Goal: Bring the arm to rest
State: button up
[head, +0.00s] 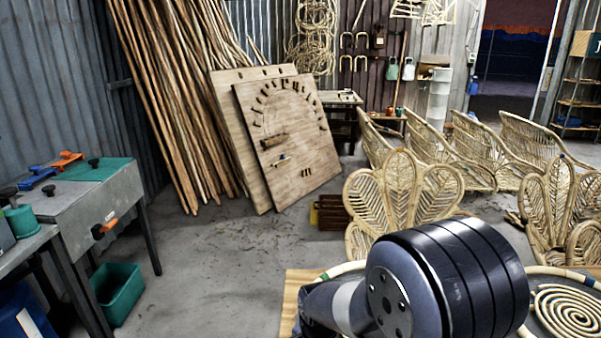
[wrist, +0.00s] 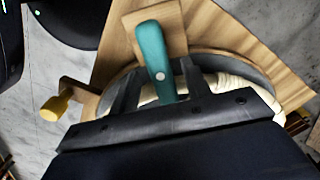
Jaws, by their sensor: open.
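My gripper (wrist: 158,82) is open in the wrist view, its two dark fingers spread apart. A teal handle (wrist: 152,50) with a pale rivet shows between the fingers in the picture; I cannot tell how close it is to them. My arm fills the lower right of the head view. My gripper does not show in the head view.
In the wrist view, a wooden board (wrist: 245,35) bears a grey round form (wrist: 258,76) with pale rattan (wrist: 230,82) beside it. A yellow-knobbed crank (wrist: 55,108) sticks out left. In the head view, a metal bench (head: 90,200) stands left; open floor (head: 215,265) lies between.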

jog(key=shift+r, duration=0.1)
notch_tip(320, 180, up, 11)
notch_tip(320, 180, down, 11)
jog(key=shift+r, duration=0.1)
jog(key=shift+f, duration=0.25)
jog(key=n+p, duration=0.1)
jog(key=n, duration=0.3)
jog(key=shift+n, duration=0.4)
jog(key=shift+n+p, duration=0.4)
jog(key=shift+n, duration=1.6)
